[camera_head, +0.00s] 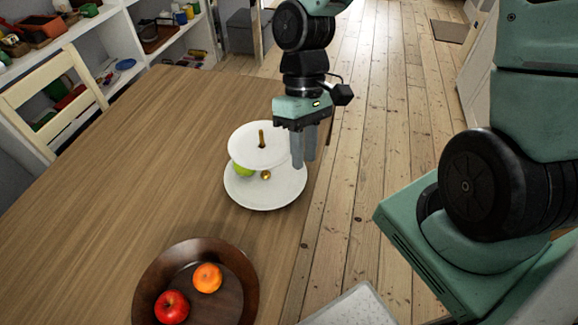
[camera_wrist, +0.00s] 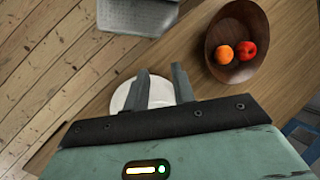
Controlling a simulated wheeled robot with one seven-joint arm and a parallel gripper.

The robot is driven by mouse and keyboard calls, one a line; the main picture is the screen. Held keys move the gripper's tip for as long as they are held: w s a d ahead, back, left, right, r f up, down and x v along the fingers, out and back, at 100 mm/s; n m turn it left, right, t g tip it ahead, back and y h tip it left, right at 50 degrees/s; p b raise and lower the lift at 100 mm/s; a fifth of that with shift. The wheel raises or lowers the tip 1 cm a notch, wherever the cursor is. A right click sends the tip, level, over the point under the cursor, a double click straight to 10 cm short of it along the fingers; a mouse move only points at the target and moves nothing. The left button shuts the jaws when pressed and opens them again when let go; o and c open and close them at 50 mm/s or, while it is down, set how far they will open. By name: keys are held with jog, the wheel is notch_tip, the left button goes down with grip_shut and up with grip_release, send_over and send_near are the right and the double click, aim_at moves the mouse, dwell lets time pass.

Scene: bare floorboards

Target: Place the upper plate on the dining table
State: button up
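A white two-tier stand is on the wooden dining table (camera_head: 130,150) near its right edge. Its round upper plate (camera_head: 270,154) has a brown handle (camera_head: 261,138) rising from the middle. The larger lower plate (camera_head: 275,197) is beneath, with a green apple (camera_head: 243,169) between the tiers. My gripper (camera_head: 303,162) points down at the right rim of the upper plate. Its fingers are apart in the wrist view (camera_wrist: 162,70), with white plate (camera_wrist: 160,94) showing between and beside them. I cannot tell whether the rim lies between the fingers, and no grip shows.
A dark brown bowl (camera_head: 245,273) with a red apple (camera_head: 171,307) and an orange (camera_head: 207,278) stands at the near side of the table. A pale chair (camera_head: 60,105) is at the left, before shelves (camera_head: 115,85). The table's left middle is clear.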

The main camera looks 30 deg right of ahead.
jog(key=s+a+r+n+t+h, duration=0.1)
jog(key=s+a+r+n+t, duration=0.2)
jog(key=s+a+r, duration=0.5)
jog(key=shift+s+r+t+h, duration=0.15)
jog(key=shift+s+t+h, duration=0.15)
jog(key=shift+t, duration=0.4)
jog(key=shift+o, duration=0.3)
jog(key=shift+n, duration=0.3)
